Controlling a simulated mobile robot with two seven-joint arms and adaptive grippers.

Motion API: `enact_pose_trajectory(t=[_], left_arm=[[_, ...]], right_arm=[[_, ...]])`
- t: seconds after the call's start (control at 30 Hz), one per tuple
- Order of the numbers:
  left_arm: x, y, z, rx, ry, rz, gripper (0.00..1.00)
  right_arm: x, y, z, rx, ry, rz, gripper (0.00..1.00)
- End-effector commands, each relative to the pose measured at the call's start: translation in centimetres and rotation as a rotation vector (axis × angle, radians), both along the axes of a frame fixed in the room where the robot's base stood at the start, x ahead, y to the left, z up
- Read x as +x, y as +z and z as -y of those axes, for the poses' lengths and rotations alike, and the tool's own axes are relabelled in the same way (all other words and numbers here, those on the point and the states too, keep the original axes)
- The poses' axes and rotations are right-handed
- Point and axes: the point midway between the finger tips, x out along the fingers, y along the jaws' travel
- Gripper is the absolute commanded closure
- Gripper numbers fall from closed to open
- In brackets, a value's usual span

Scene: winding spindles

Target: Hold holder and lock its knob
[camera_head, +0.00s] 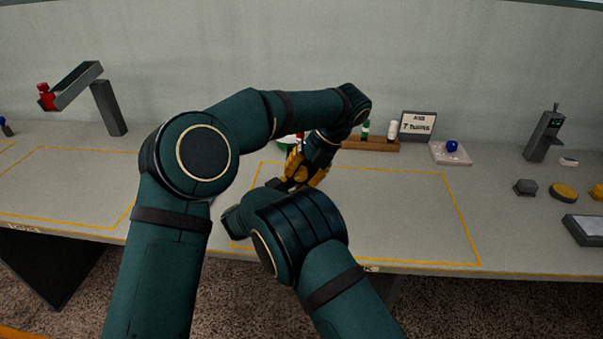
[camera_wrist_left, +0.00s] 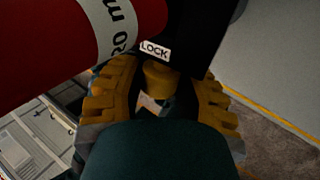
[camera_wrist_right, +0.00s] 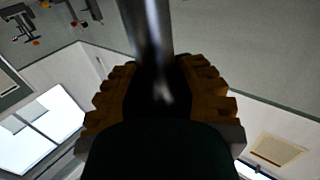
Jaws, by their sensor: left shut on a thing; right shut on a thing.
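In the left wrist view my left gripper (camera_wrist_left: 157,92) is closed around a small yellow knob (camera_wrist_left: 160,77). The knob sits on a black part (camera_wrist_left: 200,25) beside a white LOCK label (camera_wrist_left: 154,50). A red cylinder (camera_wrist_left: 50,45) with a white lettered band lies next to it. In the right wrist view my right gripper (camera_wrist_right: 167,88) is shut on a shiny grey rod (camera_wrist_right: 148,30). In the head view the yellow fingers (camera_head: 306,170) show near the middle of the table, and my arms hide most of the holder.
A brown rack (camera_head: 370,144) with bottles and a sign (camera_head: 418,125) stand behind. A blue ball (camera_head: 452,146) sits on a white pad to the right. Several small parts and a tray (camera_head: 590,230) lie at far right. A grey stand (camera_head: 108,105) with a red piece is at left.

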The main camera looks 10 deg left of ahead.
Motion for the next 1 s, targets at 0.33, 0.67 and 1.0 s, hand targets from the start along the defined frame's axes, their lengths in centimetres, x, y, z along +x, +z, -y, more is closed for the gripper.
enact_pose_trajectory(t=[0.33,0.67,1.0], left_arm=[[0.06,-0.04,0.00,0.034,0.000,-0.002,1.00],[0.06,-0.02,-0.03,0.064,0.000,-0.006,1.00],[0.06,-0.05,0.01,0.094,0.000,-0.008,1.00]], right_arm=[[-0.06,-0.17,-0.05,0.000,0.001,-0.004,1.00],[-0.06,-0.16,-0.05,0.000,0.001,-0.004,1.00],[-0.06,-0.16,-0.04,0.000,0.001,-0.004,1.00]])
